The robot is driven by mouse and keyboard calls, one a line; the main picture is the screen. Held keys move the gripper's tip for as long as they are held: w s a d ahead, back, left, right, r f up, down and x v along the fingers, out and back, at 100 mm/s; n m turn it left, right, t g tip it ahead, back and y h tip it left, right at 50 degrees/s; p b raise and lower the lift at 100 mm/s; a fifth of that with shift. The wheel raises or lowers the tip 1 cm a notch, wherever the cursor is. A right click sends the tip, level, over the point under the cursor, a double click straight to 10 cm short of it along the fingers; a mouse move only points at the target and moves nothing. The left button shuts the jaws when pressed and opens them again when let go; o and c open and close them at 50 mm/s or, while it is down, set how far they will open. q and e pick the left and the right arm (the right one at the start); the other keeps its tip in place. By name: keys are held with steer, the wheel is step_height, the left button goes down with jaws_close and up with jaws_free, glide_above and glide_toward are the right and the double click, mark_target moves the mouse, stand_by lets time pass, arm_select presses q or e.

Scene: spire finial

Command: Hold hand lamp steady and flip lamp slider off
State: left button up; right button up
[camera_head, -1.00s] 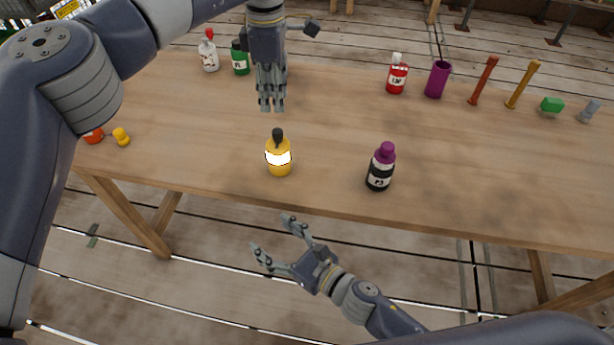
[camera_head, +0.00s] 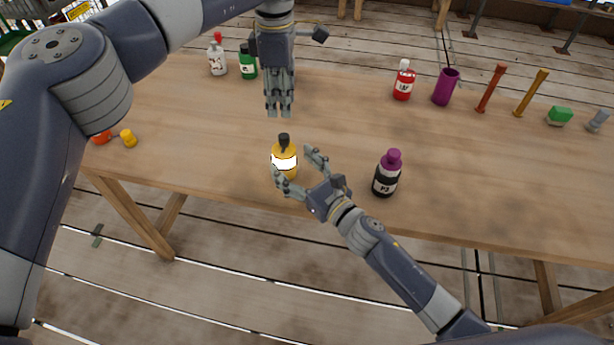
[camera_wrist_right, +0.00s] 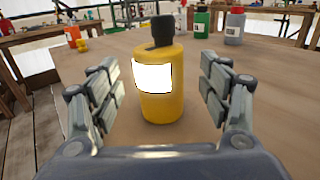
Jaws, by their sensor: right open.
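The hand lamp (camera_head: 284,160) is a yellow upright body with a lit white panel and a black top, standing near the table's front edge. In the right wrist view the lamp (camera_wrist_right: 162,100) stands between the open fingers, with gaps on both sides. My right gripper (camera_head: 294,164) is open around the lamp from the front, not closed on it. My left gripper (camera_head: 279,108) hangs above the table behind the lamp, fingers pointing down and apart from it. The head view does not show whether its fingers are open. I cannot make out the slider clearly.
A black bottle with a purple cap (camera_head: 387,175) stands right of the lamp, near my right wrist. White (camera_head: 217,59) and green (camera_head: 248,65) bottles stand at the back left. A red bottle (camera_head: 403,82) and purple cup (camera_head: 445,88) stand at the back right.

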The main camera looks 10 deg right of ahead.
mark_target(291, 163)
steer(key=shift+x, duration=2.2)
steer(key=c, duration=1.2)
arm_select(q)
steer(key=c, duration=0.6)
arm_select(e)
steer(key=shift+c, duration=0.2)
arm_select(q)
steer(key=shift+m, duration=0.3)
jaws_close()
steer(key=w+m+t, duration=0.1)
steer(key=m, duration=0.6)
steer(key=w+d+m+t+h, duration=0.1)
steer(key=m, duration=0.6)
steer(key=w+m+t, duration=0.1)
steer(key=m, duration=0.5)
steer(key=shift+w+d+r+m+h, duration=0.2)
steer(key=shift+w+d+m+h, duration=0.1)
steer(key=shift+d+m+h, duration=0.1)
